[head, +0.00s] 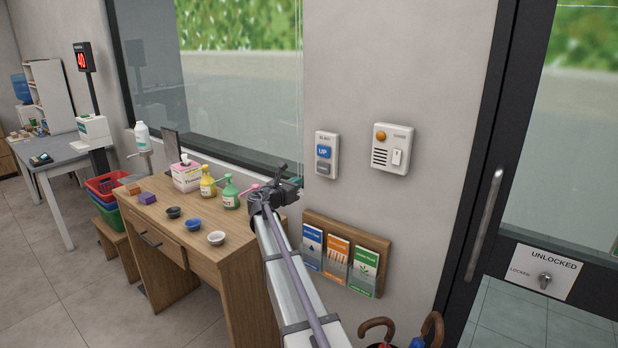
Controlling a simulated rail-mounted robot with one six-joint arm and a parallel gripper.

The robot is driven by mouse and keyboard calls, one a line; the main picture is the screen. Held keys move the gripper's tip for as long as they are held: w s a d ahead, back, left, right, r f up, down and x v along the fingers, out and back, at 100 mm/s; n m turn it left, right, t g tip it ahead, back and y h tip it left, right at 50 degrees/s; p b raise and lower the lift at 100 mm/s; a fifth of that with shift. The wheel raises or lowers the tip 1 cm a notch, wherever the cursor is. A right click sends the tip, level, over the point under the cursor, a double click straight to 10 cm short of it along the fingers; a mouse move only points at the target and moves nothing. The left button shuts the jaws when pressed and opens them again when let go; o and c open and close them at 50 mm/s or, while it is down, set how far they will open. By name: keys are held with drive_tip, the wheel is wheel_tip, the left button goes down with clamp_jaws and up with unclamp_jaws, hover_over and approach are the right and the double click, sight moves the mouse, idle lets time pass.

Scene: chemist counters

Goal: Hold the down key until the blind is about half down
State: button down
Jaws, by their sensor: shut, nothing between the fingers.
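The blind switch panel (333,141) is a small white plate on the wall right of the window. It has a blue UP key (323,153) and a grey lower key (322,169), whose lettering is too small to read. My gripper (291,180) is shut and empty, just left of and slightly below the panel; I cannot tell how far it is from the wall. The window (235,75) shows greenery and a grey wall outside. No blind fabric shows across the visible part of the window; its top is out of frame.
A second wall box with an orange button (391,148) is right of the panel. A leaflet rack (376,243) hangs below. A wooden table (215,262) with bottles (230,193) and small bowls (217,238) stands left. A dark-framed door (483,220) is at right.

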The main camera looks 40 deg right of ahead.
sight(323, 168)
drive_tip(key=x, duration=1.3)
drive_tip(key=shift+w+d, duration=0.15)
drive_tip(key=shift+w+d, duration=0.3)
drive_tip(key=shift+d, duration=0.35)
drive_tip(key=shift+a+r, duration=0.1)
drive_tip(key=shift+r, duration=0.1)
drive_tip(key=shift+s+d+f, duration=0.1)
drive_tip(key=shift+d, duration=0.25)
idle(3.5)
drive_tip(key=shift+a, duration=0.1)
drive_tip(key=v, duration=1.4)
drive_tip(key=shift+a, duration=0.2)
